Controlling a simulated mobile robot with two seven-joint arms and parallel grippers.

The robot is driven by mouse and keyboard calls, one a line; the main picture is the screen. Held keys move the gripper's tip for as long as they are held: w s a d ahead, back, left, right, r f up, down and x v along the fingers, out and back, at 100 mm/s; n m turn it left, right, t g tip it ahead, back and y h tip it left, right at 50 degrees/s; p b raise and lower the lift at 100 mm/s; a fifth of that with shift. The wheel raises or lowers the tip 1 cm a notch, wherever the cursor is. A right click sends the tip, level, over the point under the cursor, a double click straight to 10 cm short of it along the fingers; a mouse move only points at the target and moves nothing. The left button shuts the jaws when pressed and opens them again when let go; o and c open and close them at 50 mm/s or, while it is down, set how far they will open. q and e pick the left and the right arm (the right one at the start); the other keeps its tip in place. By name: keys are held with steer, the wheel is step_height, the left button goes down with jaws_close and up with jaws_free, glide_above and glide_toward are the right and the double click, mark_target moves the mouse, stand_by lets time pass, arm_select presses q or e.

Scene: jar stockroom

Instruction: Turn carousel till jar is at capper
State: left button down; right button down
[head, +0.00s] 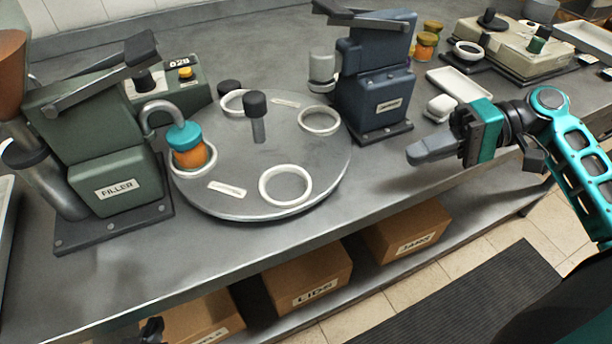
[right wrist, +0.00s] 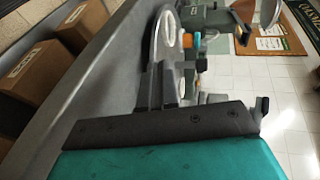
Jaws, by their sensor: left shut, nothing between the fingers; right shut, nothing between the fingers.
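The round grey carousel (head: 235,175) lies on the bench with a dark upright knob (head: 255,117) near its middle and several white rings. An orange jar (head: 192,157) with a teal top (head: 184,136) sits in the left ring, under the hooked spout of the green filler (head: 115,180). The blue capper (head: 372,90) stands at the carousel's right rear; the ring beside it (head: 320,121) looks empty. My right gripper (head: 415,153) is shut and empty, right of the carousel and apart from it. Only a dark bit of my left gripper (head: 152,329) shows at the bottom edge; it is shut.
Orange jars (head: 426,45) stand behind the capper. A white tray (head: 460,84) and a beige machine (head: 515,48) are on the bench at right. Boxes marked LIDS (head: 308,280) and JARS (head: 405,232) sit on the shelf below. Bench in front of the capper is clear.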

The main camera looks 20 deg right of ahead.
mark_target(329, 190)
steer(key=x, duration=0.8)
steer(key=r+x, duration=0.1)
steer(key=x, duration=0.4)
steer(key=shift+a, duration=0.2)
steer(key=shift+w+a, duration=0.2)
steer(key=shift+a, duration=0.45)
steer(key=shift+a, duration=0.1)
steer(key=shift+a+t, duration=0.15)
steer(key=shift+t, duration=0.15)
steer(key=shift+s+a+m, duration=0.1)
steer(key=shift+s+m, duration=0.1)
steer(key=shift+m, duration=0.1)
